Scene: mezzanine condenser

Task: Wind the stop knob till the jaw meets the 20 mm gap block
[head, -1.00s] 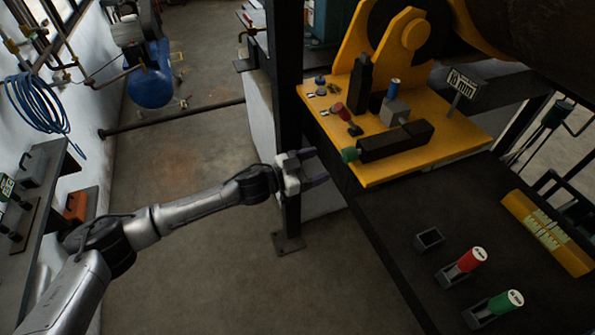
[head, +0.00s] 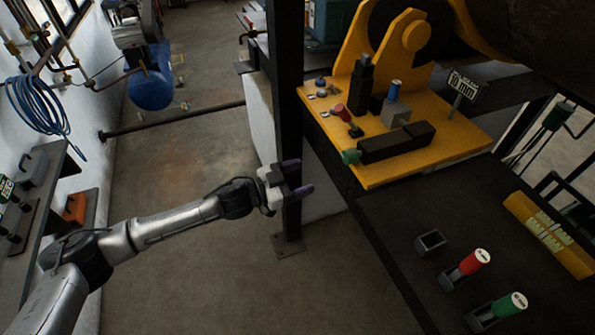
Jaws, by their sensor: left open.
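The green stop knob (head: 351,156) sits at the left end of a long dark block (head: 395,145) on the yellow plate (head: 435,158). A grey block (head: 395,113) with a blue cylinder (head: 394,91) stands just behind the dark block. I cannot tell which part is the 20 mm gap block, and whether the jaw touches anything is unclear. My left gripper (head: 298,178) is open and empty, left of the knob and apart from it, in front of a dark post. My right gripper is not in view.
A small sign (head: 463,85), seemingly reading 10 mm, stands on the plate. A red-handled part (head: 341,111) is behind the knob. The dark bench holds an empty socket (head: 430,241), a red cylinder (head: 475,260) and a green cylinder (head: 510,304). The dark post (head: 289,120) is close beside my gripper.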

